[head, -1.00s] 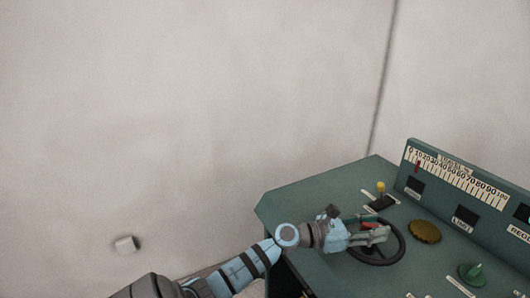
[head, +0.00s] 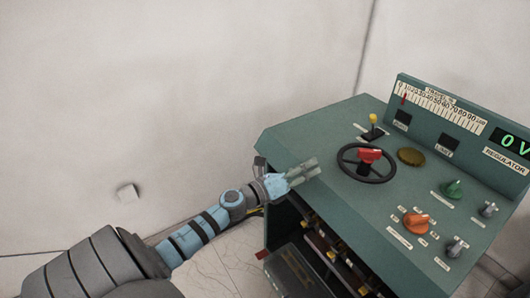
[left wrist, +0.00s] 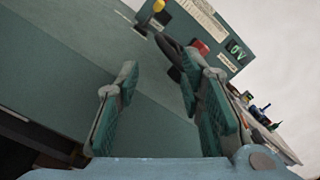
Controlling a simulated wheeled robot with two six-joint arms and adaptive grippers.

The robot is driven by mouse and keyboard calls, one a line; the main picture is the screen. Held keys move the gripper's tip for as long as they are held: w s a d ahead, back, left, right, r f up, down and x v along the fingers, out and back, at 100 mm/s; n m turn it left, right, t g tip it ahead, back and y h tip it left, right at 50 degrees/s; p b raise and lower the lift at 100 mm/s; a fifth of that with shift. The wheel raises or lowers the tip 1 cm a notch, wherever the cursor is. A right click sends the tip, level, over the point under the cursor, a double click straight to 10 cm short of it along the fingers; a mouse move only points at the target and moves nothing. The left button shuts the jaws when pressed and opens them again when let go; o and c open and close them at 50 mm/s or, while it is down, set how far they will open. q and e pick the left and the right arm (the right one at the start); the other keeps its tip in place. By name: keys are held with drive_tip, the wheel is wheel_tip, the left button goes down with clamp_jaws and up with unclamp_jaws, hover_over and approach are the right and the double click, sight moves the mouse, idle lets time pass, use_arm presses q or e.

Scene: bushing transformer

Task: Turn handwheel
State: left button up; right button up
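The handwheel (head: 367,181) is a black ring with a red centre piece (head: 369,155), set on the sloping top of a green control desk (head: 318,128). My left gripper (head: 315,168) is at the desk's left edge, to the left of the handwheel and apart from it. Its two fingers stand apart with nothing between them in the left wrist view (left wrist: 162,62). In that view the handwheel (left wrist: 170,47) is partly hidden behind the right finger. My right gripper is in neither view.
A yellow-topped lever (head: 373,119) stands behind the handwheel, and a brass disc (head: 411,157) lies to its right. Green (head: 453,189) and orange (head: 415,222) knobs sit nearer the front right. An upright panel with a scale (head: 440,105) rises at the back. The desk's front is open below.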

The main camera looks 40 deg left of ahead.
use_arm(q)
drive_tip(key=s+a+f+n+g+y+p, duration=0.1)
drive_tip(key=s+a+f+n+g+y, duration=0.1)
drive_tip(key=f+n, duration=0.5)
drive_tip(key=s+a+f+n+g+y+p, duration=0.1)
drive_tip(key=s+f+n+y, duration=0.3)
drive_tip(key=f+n, duration=0.4)
wheel_tip(320, 180, down, 2)
drive_tip(key=shift+s+a+f+g+y, duration=0.2)
drive_tip(key=shift+s+a+g+y, duration=0.1)
drive_tip(key=shift+s+a+g, duration=0.5)
drive_tip(key=shift+w+a+n, duration=0.1)
drive_tip(key=shift+n, duration=0.2)
